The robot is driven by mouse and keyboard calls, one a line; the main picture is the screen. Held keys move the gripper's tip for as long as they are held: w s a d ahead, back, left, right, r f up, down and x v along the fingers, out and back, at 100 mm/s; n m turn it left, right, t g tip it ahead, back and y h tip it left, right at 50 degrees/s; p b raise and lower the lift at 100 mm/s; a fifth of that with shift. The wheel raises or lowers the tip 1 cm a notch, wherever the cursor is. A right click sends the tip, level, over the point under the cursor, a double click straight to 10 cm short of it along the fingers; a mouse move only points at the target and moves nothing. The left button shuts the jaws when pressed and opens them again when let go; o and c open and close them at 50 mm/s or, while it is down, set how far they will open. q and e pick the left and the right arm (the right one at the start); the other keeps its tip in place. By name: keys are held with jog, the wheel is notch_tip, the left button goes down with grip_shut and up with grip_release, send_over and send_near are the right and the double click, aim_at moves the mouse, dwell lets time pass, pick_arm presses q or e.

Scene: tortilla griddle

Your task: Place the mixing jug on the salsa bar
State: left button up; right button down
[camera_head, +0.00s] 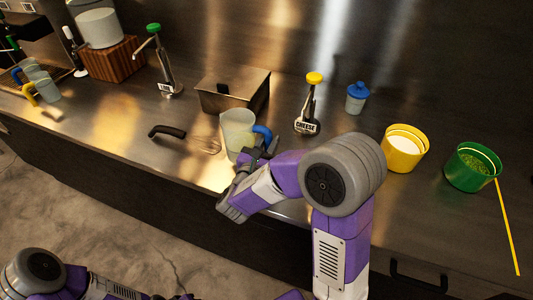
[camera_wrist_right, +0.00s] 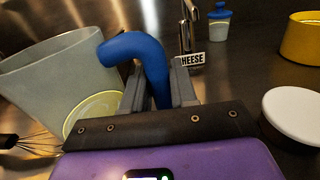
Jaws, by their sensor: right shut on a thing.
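The mixing jug (camera_head: 234,132) is a pale translucent jug with a blue handle. It is upright over the front half of the counter, and I cannot tell whether its base touches the counter. My right gripper (camera_head: 268,146) is shut on the blue handle, on the jug's right side. In the right wrist view the jug (camera_wrist_right: 50,75) stands left of the fingers, and its blue hooked handle (camera_wrist_right: 150,55) rises between them. Nothing in view is clearly labelled as the salsa bar. Of my left arm only purple and grey links show at bottom left; its gripper is out of view.
A whisk with a black handle (camera_head: 168,131) lies left of the jug. Behind are a metal box (camera_head: 232,98), a "CHEESE" pump (camera_head: 308,108) and a blue-lidded bottle (camera_head: 356,98). Yellow (camera_head: 404,150) and green (camera_head: 472,168) tubs stand right, beside a yellow strip (camera_head: 508,228).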

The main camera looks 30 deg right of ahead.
jog(key=shift+f+b, duration=0.65)
jog(key=shift+f, duration=1.1)
jog(key=shift+w+f, duration=0.1)
jog(key=shift+f, duration=0.1)
jog(key=c, duration=0.9)
grip_release()
jog(key=shift+r, duration=0.15)
jog(key=shift+a, duration=0.25)
jog(key=p+v, duration=0.1)
jog(key=v, duration=1)
jog(key=shift+s+a, duration=0.2)
jog(key=shift+s, duration=0.15)
